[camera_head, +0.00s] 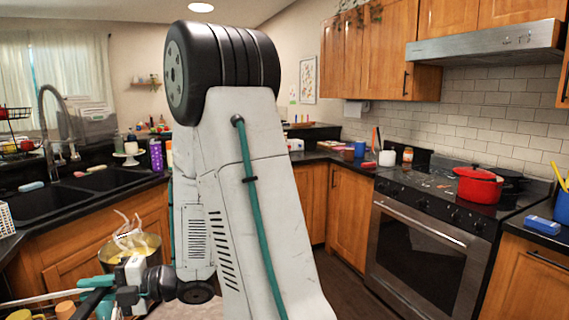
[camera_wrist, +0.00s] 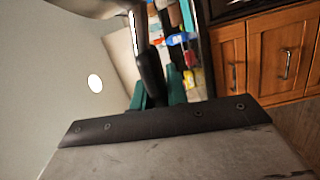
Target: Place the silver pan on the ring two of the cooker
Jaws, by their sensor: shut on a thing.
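My gripper (camera_head: 88,296) is low at the left of the head view, far from the cooker. In the wrist view its two teal fingers (camera_wrist: 155,98) are shut on a black handle (camera_wrist: 150,72). A thin silvery edge (camera_head: 35,299) runs left from the fingers out of the head view; it seems to be the silver pan, mostly out of frame. The black cooker (camera_head: 425,190) stands at the right. A red lidded pot (camera_head: 478,185) is on its right part, with a dark pan (camera_head: 509,181) behind. The ring numbers cannot be made out.
My arm fills the middle of the head view and hides part of the counter. A double sink (camera_head: 95,182) is at the left. A yellowish container (camera_head: 148,248) is near my gripper. A blue box (camera_head: 541,226) lies right of the cooker. The cooker's left part looks free of pots.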

